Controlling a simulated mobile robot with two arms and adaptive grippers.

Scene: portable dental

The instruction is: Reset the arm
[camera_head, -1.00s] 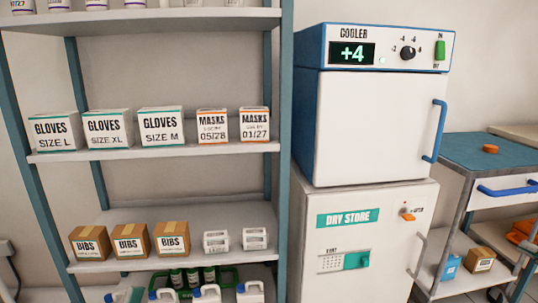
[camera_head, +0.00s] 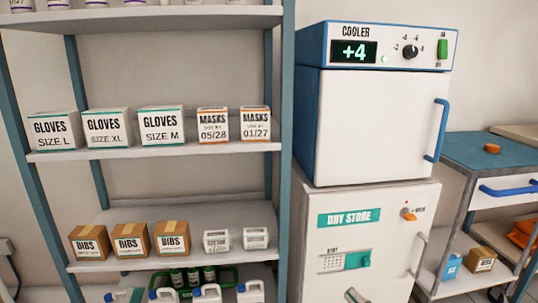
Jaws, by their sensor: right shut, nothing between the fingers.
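My right gripper (camera_head: 353,295) just shows at the bottom edge, in front of the lower part of the dry store door. Only its tip is in view; it is shut and holds nothing. The rest of my right arm is below the picture. My left gripper and arm are not in view.
The white dry store cabinet (camera_head: 390,225) stands with the cooler (camera_head: 380,130) on top, both doors shut. A shelf rack (camera_head: 200,150) with glove, mask and bib boxes is at left. A blue-topped cart (camera_head: 470,152) stands at right.

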